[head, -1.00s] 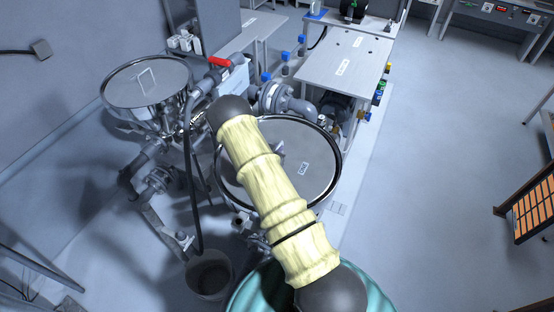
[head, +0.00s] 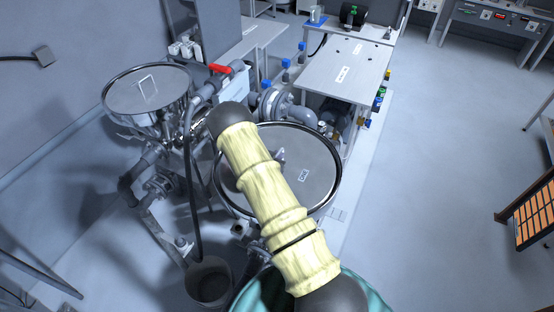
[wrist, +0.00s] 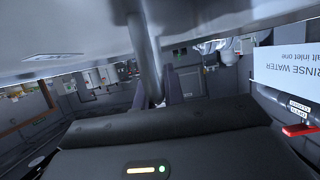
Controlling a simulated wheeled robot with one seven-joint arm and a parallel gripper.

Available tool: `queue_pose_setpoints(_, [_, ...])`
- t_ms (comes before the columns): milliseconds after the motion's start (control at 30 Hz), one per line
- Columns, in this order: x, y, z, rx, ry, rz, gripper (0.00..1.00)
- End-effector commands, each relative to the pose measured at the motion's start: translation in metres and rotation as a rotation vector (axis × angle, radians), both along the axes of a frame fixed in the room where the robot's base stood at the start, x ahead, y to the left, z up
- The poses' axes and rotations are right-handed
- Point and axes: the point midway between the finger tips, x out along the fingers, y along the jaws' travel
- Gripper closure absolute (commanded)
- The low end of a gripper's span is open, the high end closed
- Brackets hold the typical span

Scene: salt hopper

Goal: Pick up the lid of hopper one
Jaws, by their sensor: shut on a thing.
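In the head view a round grey lid (head: 318,165) with a small label sits at the centre hopper, partly hidden by my pale yellow arm. A small grey piece shows beside my arm on the lid; I cannot tell whether it is handle or finger. In the wrist view my gripper (wrist: 163,101) is shut on the lid's grey bar handle (wrist: 146,50). The lid's surface (wrist: 60,35) fills the top of that view. I cannot tell whether the lid touches the hopper rim. The lid's label is too small to read.
A second hopper with a handled lid (head: 120,100) stands at the left. A bucket (head: 226,280) is below, and a grey bench (head: 325,80) stands behind. A rinse water sign (wrist: 288,68) hangs at the right in the wrist view.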

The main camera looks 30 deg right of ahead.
Motion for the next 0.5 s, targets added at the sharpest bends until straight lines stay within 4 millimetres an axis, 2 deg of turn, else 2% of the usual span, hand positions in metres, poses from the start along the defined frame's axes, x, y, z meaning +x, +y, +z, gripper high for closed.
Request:
queue_pose_setpoints(233, [0.002,0.000,0.024,-0.004,-0.009,0.001,1.00])
queue_pose_setpoints(500, [0.002,0.000,0.064,-0.004,-0.011,0.001,1.00])
